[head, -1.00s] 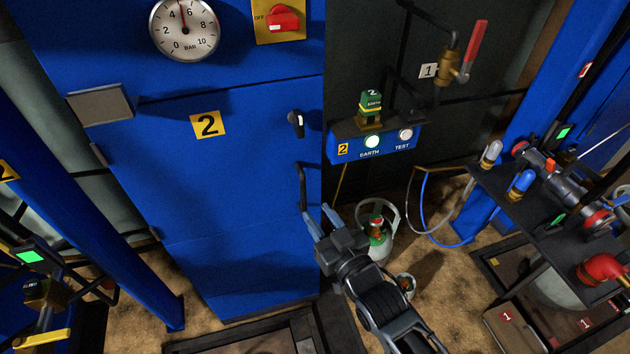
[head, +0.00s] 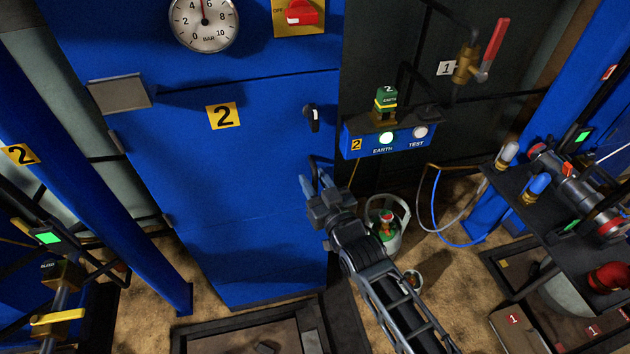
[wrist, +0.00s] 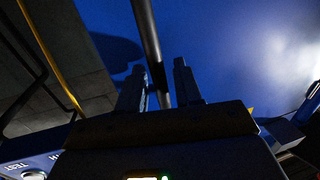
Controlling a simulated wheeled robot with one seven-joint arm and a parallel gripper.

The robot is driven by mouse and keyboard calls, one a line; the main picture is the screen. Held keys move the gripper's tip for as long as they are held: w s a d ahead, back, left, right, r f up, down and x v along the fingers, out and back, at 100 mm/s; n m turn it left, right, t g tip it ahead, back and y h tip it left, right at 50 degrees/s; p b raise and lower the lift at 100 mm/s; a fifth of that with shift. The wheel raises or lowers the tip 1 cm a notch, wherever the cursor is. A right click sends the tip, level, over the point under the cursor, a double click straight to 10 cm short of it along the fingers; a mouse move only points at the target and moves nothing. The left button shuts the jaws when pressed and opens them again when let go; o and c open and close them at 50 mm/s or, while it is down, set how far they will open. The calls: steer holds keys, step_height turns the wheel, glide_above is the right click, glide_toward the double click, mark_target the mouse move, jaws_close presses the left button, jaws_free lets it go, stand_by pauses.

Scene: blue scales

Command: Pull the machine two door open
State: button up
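An earth/test box (head: 395,138) with a lit green EARTH button juts out right of the door. A gas cylinder (head: 385,225) stands on the floor behind my arm. A dark-framed floor tray (head: 190,338) lies before the machine. A bench with valves (head: 545,210) is at right.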

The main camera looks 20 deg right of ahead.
steer(key=shift+c, duration=0.4)
jaws_close()
